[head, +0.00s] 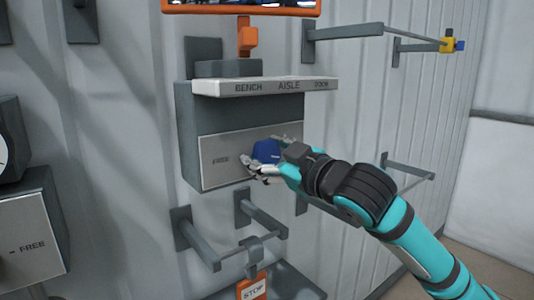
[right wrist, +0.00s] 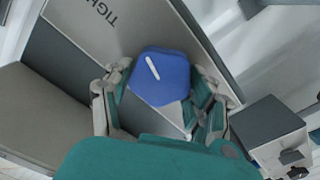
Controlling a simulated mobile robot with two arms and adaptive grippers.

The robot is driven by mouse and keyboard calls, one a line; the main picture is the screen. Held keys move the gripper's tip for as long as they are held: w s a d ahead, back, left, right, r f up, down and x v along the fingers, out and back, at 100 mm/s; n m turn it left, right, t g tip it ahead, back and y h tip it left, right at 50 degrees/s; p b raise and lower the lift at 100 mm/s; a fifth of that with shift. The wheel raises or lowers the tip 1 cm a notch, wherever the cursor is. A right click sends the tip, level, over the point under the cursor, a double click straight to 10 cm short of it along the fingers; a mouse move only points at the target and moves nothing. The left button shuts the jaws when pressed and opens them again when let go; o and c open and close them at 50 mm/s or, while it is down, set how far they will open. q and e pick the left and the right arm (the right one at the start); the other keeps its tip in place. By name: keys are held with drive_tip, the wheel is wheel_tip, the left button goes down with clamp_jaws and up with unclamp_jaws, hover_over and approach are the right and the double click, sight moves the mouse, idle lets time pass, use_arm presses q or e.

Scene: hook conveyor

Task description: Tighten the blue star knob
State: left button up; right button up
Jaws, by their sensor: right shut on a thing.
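The blue star knob (head: 265,151) sits on the pale front plate (head: 219,160) of a grey wall box, beside the word FREE. In the right wrist view the knob (right wrist: 160,75) shows a white line on its face, and the word TIGHT is partly readable on the plate (right wrist: 100,28). My right gripper (head: 264,158) reaches in from the right and is shut on the knob, with one finger on either side of it in the wrist view (right wrist: 163,95). My left gripper is not in view.
A shelf (head: 265,86) labelled BENCH, AISLE and a third word juts out above the knob. Hook arms stick out below, one with an orange STOP tag (head: 252,288). Another box marked FREE (head: 30,245) stands at left.

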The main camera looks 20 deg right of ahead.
drive_tip(key=shift+f+m, duration=0.15)
drive_tip(key=shift+m, duration=0.15)
drive_tip(key=o, duration=1.2)
drive_tip(key=shift+s, duration=0.1)
drive_tip(key=v, duration=1.1)
drive_tip(key=shift+s+d, duration=0.15)
drive_tip(key=shift+s, duration=0.25)
